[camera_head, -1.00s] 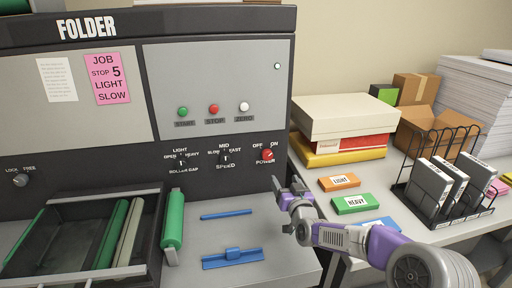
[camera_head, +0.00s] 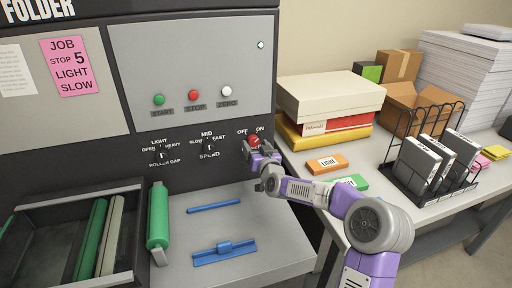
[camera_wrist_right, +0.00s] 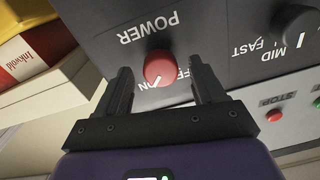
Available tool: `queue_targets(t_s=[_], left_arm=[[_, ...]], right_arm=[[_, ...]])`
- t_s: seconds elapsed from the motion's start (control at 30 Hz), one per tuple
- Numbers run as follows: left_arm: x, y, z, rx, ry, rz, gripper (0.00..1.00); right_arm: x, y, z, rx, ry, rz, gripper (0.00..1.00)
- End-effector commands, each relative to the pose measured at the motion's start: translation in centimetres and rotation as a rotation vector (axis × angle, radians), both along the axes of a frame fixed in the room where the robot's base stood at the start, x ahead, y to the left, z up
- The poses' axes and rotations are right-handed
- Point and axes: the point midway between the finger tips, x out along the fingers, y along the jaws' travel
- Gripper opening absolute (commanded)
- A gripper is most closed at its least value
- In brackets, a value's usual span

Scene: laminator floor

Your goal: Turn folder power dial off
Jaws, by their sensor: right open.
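The folder (camera_head: 60,130) is a dark machine with a grey panel at the left. Its red power dial (camera_head: 253,139) sits at the panel's lower right, under the OFF and ON labels. In the right wrist view the red dial (camera_wrist_right: 158,68) lies between the two open fingers, with the word POWER upside down beside it. Its white pointer line aims toward the ON label. My right gripper (camera_head: 258,157) is open at the dial, with a finger on each side; I cannot tell whether the fingers touch it. My left gripper is not in view.
Other dials, for roller gap (camera_head: 161,152) and speed (camera_head: 208,147), sit to the left. Start (camera_head: 159,99), stop (camera_head: 194,97) and zero (camera_head: 226,91) buttons are above. Boxes (camera_head: 330,105) and a black rack (camera_head: 428,165) stand on the right table.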

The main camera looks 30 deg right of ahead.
Motion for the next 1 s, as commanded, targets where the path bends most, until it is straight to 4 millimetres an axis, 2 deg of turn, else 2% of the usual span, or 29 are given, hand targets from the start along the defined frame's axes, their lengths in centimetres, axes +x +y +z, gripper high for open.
queue_targets(t_s=[0.27,0.37,0.6,0.67,1.0], left_arm=[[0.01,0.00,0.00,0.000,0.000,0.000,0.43],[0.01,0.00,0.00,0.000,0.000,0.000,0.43],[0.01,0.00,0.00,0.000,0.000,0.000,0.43],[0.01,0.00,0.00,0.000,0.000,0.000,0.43],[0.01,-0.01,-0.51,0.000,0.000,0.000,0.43]], right_arm=[[0.17,-0.02,0.01,0.000,0.000,0.000,0.69],[0.16,-0.01,0.01,0.000,0.000,0.000,0.56],[0.15,-0.02,0.01,0.000,0.000,0.000,0.20],[0.15,-0.02,0.01,0.000,0.000,0.000,0.13],[0.15,0.02,-0.01,-0.060,0.012,0.001,0.13]])
